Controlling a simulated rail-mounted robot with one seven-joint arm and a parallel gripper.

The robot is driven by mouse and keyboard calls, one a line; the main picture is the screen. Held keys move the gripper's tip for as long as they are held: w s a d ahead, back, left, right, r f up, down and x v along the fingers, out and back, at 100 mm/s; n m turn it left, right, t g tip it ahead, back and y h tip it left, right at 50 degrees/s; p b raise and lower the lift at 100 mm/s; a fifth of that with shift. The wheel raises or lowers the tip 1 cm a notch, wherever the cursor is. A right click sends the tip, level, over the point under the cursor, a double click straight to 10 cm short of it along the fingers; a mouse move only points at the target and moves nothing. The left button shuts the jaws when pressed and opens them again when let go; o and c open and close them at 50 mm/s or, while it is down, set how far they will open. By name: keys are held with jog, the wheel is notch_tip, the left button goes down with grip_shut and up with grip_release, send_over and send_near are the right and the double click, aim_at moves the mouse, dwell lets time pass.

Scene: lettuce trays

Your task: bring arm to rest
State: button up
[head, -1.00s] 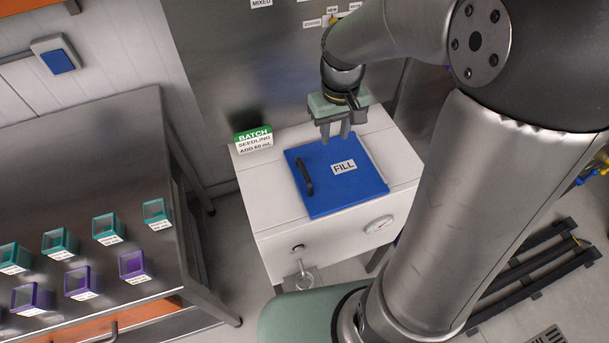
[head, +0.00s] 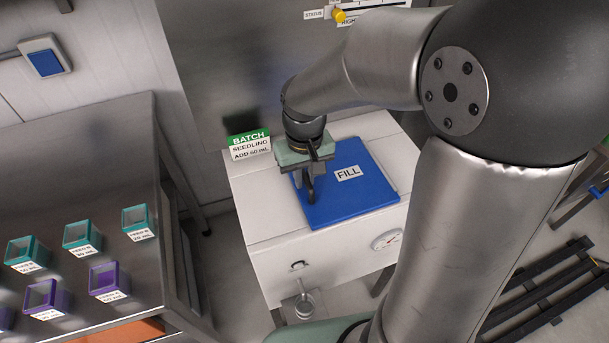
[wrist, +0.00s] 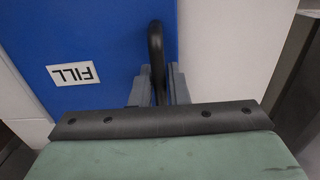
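My gripper (head: 304,190) is low over the black handle (wrist: 155,45) on the left part of the blue lid (head: 357,204). In the wrist view its two grey fingers (wrist: 159,90) stand on either side of the handle, very near it. I cannot tell whether they press on it or leave a small gap. In the head view the gripper body hides part of the handle. The lid, labelled FILL, lies flat on the white cabinet (head: 268,262). My arm is bent down over the cabinet.
A green and white BATCH sign (head: 249,144) stands at the cabinet's back left. A steel table (head: 95,155) at the left holds several teal and purple containers. A grey panel with a yellow knob (head: 339,15) rises behind. A gauge (head: 387,240) is on the cabinet's front.

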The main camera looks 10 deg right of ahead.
grip_shut()
